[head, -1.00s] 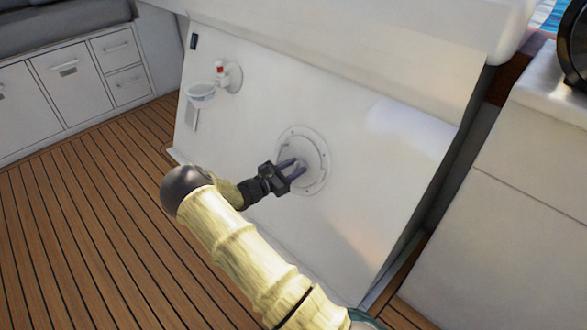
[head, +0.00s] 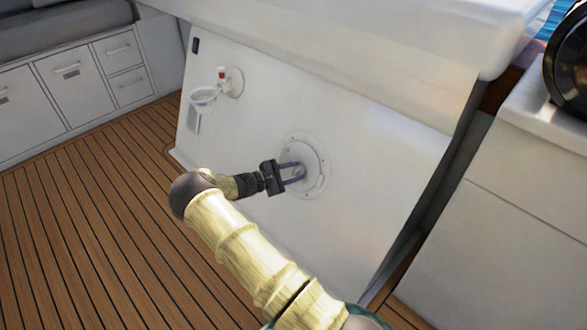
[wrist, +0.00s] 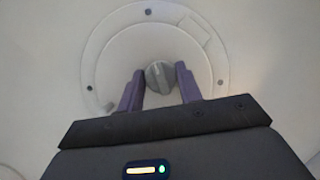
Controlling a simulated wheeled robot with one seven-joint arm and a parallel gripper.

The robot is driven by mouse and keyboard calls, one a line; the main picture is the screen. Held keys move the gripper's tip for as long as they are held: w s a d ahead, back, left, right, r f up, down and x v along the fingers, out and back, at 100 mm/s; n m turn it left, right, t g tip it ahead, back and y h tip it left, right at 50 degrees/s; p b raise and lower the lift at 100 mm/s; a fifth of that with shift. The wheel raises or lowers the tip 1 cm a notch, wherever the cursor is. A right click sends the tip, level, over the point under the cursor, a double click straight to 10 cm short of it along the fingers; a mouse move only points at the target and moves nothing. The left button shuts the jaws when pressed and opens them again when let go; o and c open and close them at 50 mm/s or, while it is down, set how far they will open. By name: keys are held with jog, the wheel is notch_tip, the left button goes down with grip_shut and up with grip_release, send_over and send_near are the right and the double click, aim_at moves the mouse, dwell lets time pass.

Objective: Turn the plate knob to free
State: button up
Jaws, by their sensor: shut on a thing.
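The round white plate (head: 318,163) is set in the sloping white panel, and it fills the upper part of the wrist view (wrist: 125,45). The grey plate knob (wrist: 158,75) is at its middle, with a raised ridge across its face. My gripper (head: 302,172) reaches the plate from the left in the head view. In the wrist view its two purple fingers (wrist: 159,80) stand on either side of the knob, shut on it. The fingers partly hide the knob in the head view.
A white cup-like holder (head: 203,98) and a red-tipped fitting (head: 222,76) are on the panel, up and left of the plate. White drawers (head: 115,68) stand at the far left. The wooden deck (head: 90,210) is clear. A white cabinet (head: 520,200) stands at the right.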

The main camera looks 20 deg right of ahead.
jog(key=m+p, duration=0.1)
jog(key=m, duration=0.1)
jog(key=m+g+y+p, duration=0.1)
jog(key=m, duration=0.1)
jog(key=m+g+y+p, duration=0.1)
jog(key=m, duration=0.2)
jog(key=shift+r, duration=0.25)
jog(key=m+y+p, duration=0.2)
jog(key=m, duration=0.2)
jog(key=shift+m+p, duration=0.4)
jog(key=shift+f, duration=0.1)
jog(key=o, duration=1)
jog(key=shift+d, duration=0.1)
jog(key=p+v, duration=0.2)
jog(key=v, duration=0.3)
jog(key=p+v, duration=0.2)
jog(key=v, duration=0.4)
jog(key=p+v, duration=0.1)
jog(key=v, duration=0.5)
jog(key=shift+r+p, duration=0.4)
